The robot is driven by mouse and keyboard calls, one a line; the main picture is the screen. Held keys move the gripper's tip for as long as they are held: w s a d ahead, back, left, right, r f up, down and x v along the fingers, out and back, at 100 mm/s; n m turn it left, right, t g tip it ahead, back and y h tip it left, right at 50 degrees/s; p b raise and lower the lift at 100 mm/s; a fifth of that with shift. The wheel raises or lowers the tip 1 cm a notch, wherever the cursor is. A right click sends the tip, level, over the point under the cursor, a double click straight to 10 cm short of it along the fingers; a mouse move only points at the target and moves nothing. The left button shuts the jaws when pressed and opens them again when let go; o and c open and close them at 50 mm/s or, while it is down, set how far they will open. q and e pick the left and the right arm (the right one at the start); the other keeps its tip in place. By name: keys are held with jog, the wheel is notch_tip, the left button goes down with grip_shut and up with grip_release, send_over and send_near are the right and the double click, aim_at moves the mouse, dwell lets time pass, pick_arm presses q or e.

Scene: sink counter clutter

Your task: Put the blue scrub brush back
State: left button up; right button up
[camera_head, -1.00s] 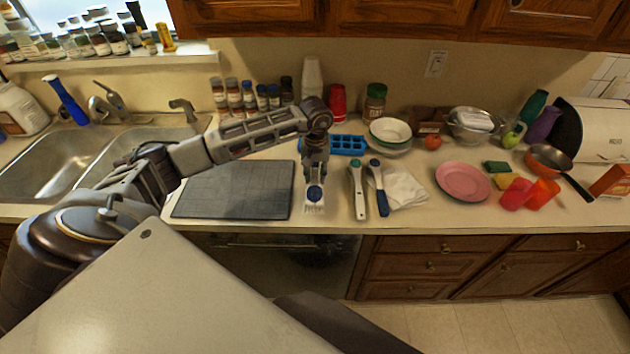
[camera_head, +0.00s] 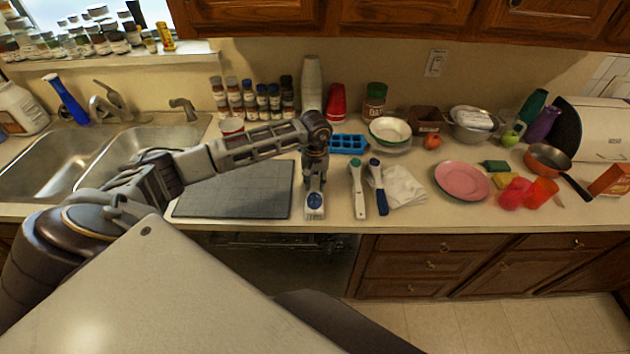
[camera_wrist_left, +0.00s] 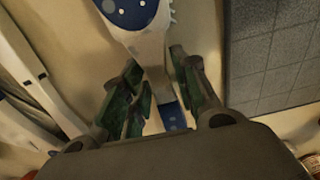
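The blue scrub brush (camera_head: 315,201), with a blue-and-white head and pale handle, is under my left gripper (camera_head: 315,178) near the counter's front edge. In the left wrist view its speckled blue head (camera_wrist_left: 128,12) is at the top, with bristles at its right side. The handle's blue end shows below the pads. Whether the brush touches the counter is not clear. My right gripper is not in view.
A green-tipped white tool (camera_head: 357,188) and a blue-handled tool (camera_head: 377,186) lie just right of the brush, beside a white cloth (camera_head: 403,188). A dark grey mat (camera_head: 235,190) lies to the left. A blue tray (camera_head: 349,144) and a white cup stack (camera_head: 311,85) stand behind.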

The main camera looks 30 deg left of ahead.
aim_at(315, 182)
pick_arm(q)
jog(key=o, duration=0.4)
jog(key=shift+c, duration=0.2)
jog(key=shift+r, duration=0.15)
jog(key=shift+r, duration=0.65)
notch_tip(315, 182, up, 11)
jog(key=b, duration=0.2)
jog(key=shift+s+d+f+b, duration=0.15)
jog(key=shift+s+d+b, duration=0.05)
jog(key=shift+b, duration=0.1)
